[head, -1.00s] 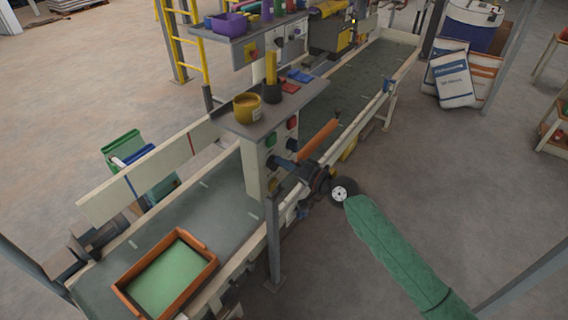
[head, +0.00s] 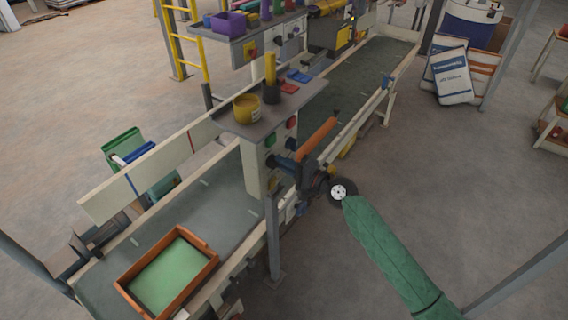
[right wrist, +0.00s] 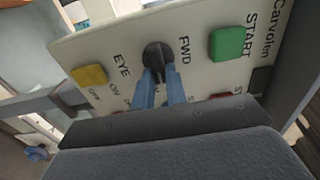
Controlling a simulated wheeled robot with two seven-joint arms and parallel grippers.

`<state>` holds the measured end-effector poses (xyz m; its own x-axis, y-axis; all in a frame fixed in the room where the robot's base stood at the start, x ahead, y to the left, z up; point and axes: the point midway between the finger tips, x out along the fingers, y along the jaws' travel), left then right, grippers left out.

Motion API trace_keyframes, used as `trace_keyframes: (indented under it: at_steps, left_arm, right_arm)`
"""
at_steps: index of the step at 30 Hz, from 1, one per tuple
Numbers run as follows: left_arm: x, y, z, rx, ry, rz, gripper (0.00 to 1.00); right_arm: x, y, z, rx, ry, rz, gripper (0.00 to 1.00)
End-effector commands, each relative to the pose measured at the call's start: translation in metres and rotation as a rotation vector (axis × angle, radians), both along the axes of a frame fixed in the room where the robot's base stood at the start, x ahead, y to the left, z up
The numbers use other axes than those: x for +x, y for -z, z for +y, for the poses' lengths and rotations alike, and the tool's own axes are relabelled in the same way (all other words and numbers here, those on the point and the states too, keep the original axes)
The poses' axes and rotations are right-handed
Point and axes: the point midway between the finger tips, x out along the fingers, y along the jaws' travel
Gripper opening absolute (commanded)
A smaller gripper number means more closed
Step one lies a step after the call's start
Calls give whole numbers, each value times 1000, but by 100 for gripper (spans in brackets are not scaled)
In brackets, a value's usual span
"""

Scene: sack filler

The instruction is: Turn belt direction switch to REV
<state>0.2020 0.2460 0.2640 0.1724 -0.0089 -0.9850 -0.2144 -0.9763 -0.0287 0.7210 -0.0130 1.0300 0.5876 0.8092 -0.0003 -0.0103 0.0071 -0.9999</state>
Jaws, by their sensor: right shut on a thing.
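The belt direction switch (right wrist: 156,56) is a round black knob on the cream control panel (right wrist: 125,40), with the label FWD beside it. My right gripper (right wrist: 160,80) has its two blue fingers closed around the knob's grip. The knob's pointer and any REV label are hidden or too unclear to read. In the head view my right gripper (head: 285,164) reaches the panel's right face from the aisle side, and the wrist partly covers the controls. My left gripper is not in view.
A green START button (right wrist: 227,44), a yellow button (right wrist: 89,75) and a partly hidden red button (right wrist: 222,96) sit close to the switch. An orange tray (head: 207,262) rests on the belt (head: 222,205). A grey post (head: 272,240) stands near my arm.

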Motion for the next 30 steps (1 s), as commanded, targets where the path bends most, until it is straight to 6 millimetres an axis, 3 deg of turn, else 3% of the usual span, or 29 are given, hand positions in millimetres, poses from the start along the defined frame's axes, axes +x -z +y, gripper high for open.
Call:
trace_keyframes:
  at_steps: [11, 12, 15, 20, 28, 30]
  left_arm:
    - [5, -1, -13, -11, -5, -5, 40]
    - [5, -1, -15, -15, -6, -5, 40]
    - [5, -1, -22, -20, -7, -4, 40]
    - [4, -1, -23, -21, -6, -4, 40]
    - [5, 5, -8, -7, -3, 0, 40]
    - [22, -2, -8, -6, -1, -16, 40]
  right_arm:
    - [1, 0, -1, 3, 2, 2, 0]
    - [1, 0, -1, 3, 2, 2, 21]
    - [1, 0, -1, 3, 1, 2, 35]
    - [0, 0, 0, 1, 1, 2, 35]
    - [-7, 4, -10, 0, 2, 2, 35]
    - [-12, 5, -18, -1, 2, 1, 35]
